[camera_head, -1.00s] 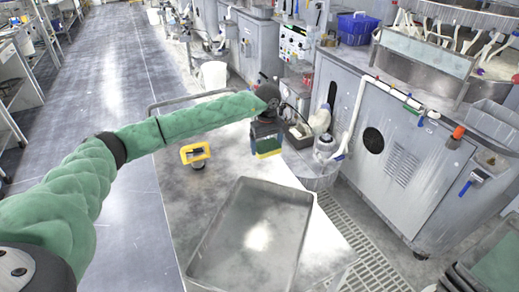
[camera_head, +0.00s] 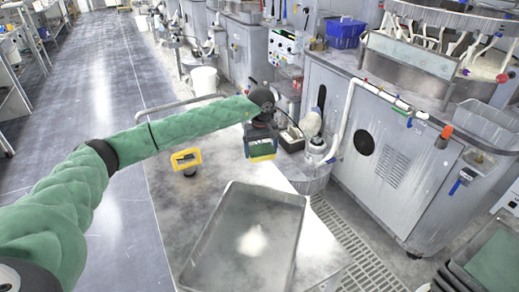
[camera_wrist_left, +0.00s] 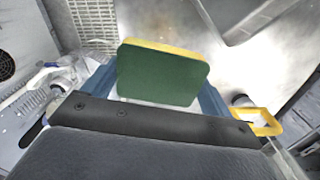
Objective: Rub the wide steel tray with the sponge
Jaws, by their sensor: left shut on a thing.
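The wide steel tray (camera_head: 290,206) is a grey, shallow rectangular tray lying on the metal table; its corner also shows at the top of the left wrist view (camera_wrist_left: 235,28). My left gripper (camera_head: 262,150) is just behind the tray's far edge, raised above the table. It is shut on the sponge (camera_head: 263,158), which is green with a yellow layer. In the left wrist view the sponge (camera_wrist_left: 162,76) sits between the two blue fingers, its green face toward the camera. My right gripper is not in view.
A yellow-framed handle tool (camera_head: 187,160) stands on the metal table (camera_head: 165,215) left of the gripper. A grey machine cabinet (camera_head: 385,150) stands to the right, beyond a floor grating (camera_head: 345,235). A bottle and cylindrical container (camera_head: 316,148) are close behind the gripper.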

